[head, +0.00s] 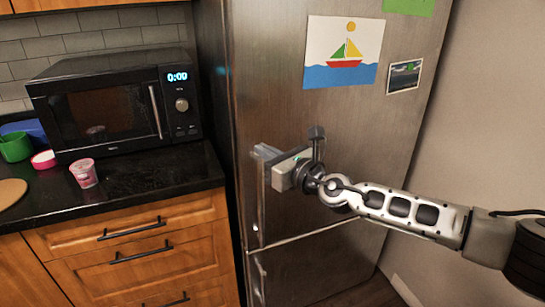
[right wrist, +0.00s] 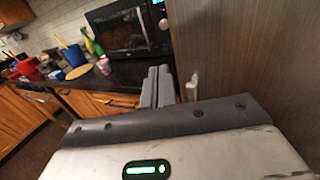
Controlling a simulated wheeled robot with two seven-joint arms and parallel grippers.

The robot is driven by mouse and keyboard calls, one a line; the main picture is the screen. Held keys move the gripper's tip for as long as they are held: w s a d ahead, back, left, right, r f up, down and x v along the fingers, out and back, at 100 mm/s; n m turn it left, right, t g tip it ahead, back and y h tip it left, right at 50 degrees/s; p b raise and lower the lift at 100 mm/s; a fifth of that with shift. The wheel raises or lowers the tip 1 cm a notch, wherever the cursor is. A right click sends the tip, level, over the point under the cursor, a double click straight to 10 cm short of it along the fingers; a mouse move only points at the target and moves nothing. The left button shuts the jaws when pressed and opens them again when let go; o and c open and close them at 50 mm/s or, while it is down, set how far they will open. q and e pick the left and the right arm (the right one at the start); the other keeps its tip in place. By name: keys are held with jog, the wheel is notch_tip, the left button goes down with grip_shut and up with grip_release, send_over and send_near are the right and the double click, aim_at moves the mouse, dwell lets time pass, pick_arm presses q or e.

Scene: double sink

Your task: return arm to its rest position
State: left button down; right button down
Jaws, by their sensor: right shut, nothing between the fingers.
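My right arm reaches in from the right in the head view. Its right gripper (head: 267,153) is in front of the steel fridge (head: 270,60), close to the upper door's vertical handle (head: 260,205). In the right wrist view the two grey fingers (right wrist: 158,85) are together with nothing between them. The handle (right wrist: 192,87) shows just right of the fingers there. I cannot tell whether the gripper touches it. My left gripper is in neither view.
A black microwave (head: 105,105) stands on the dark counter (head: 140,180), with a pink cup (head: 84,173) in front. Wooden drawers (head: 150,250) are below. A plain wall (head: 490,130) lies right of the fridge. The fridge doors look shut.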

jog(key=s+f+m+h, duration=0.3)
jog(key=s+f+m, duration=1.15)
jog(key=m, duration=0.65)
jog(key=s+d+f+m+g+h, duration=0.3)
jog(key=s+d+f+m+h, duration=0.4)
jog(key=s+d+f+m, duration=0.9)
jog(key=s+d+m, duration=0.2)
jog(key=s+m, duration=0.1)
jog(key=m, duration=0.2)
jog(key=shift+d+f, duration=0.25)
